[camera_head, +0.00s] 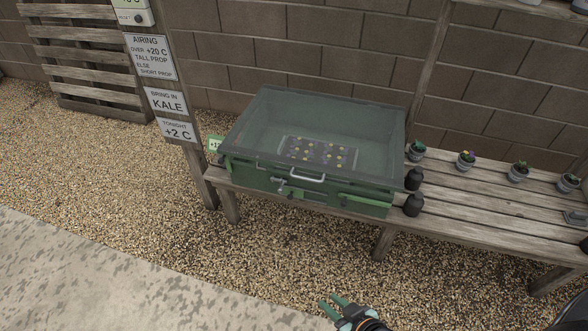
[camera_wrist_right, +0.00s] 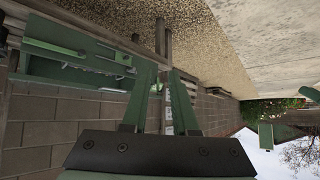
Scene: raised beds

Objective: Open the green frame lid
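The green frame (camera_head: 360,207) is a green box on the wooden bench. Its lid (camera_head: 378,124) has a dark rim and a see-through pane, and lies shut over the box. A pale handle (camera_head: 308,178) is on the lid's front edge, with a grey latch (camera_head: 282,187) just left of it. My right gripper (camera_head: 331,302) is low in the head view, in front of the bench and well apart from the frame. Its green fingers are apart and empty. The right wrist view shows these fingers (camera_wrist_right: 161,80), with the green frame (camera_wrist_right: 75,55) at upper left. My left gripper is out of view.
A seedling tray (camera_head: 318,153) shows through the pane. Two dark pots or weights (camera_head: 413,204) stand against the frame's right side. Small potted plants (camera_head: 466,160) line the bench (camera_head: 470,226). A signpost (camera_head: 196,165) stands at left. Gravel in front is clear.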

